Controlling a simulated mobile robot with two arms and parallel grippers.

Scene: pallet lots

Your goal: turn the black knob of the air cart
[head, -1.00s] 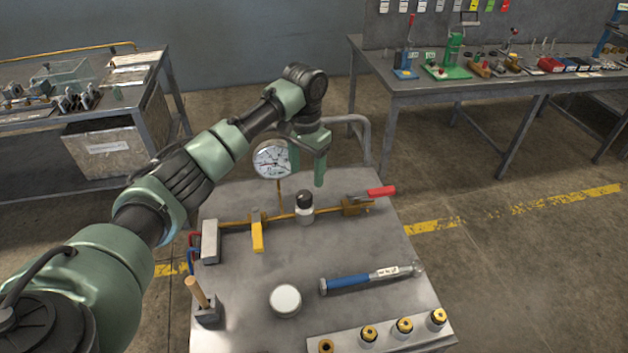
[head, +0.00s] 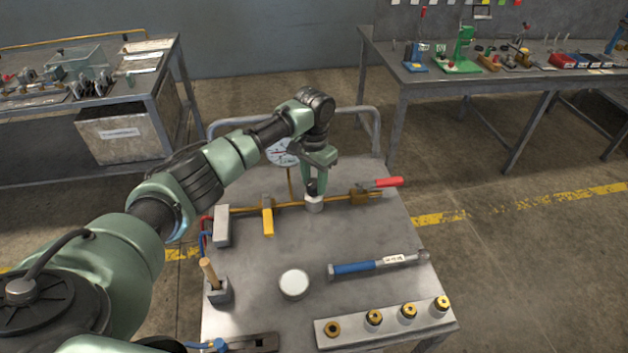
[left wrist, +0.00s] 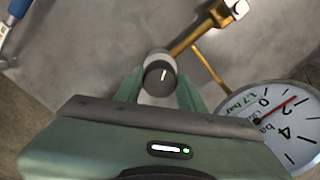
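The black knob (head: 311,188) sits on top of a white regulator body (head: 314,204) on the air cart's brass pipe. In the left wrist view the knob (left wrist: 159,77) shows a white mark on its top. My left gripper (head: 314,188) points down over the knob. In the left wrist view its fingers (left wrist: 160,92) stand on both sides of the knob, with narrow gaps, so it looks open around it. The pressure gauge (head: 282,152) stands behind, partly hidden by my arm; it also shows in the left wrist view (left wrist: 285,125). My right gripper is out of view.
The cart top (head: 350,235) holds a yellow lever (head: 267,220), a red-handled valve (head: 385,183), a blue-handled tool (head: 365,266), a white round lid (head: 294,284) and a strip of brass fittings (head: 385,325). A bent rail (head: 375,130) runs behind.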

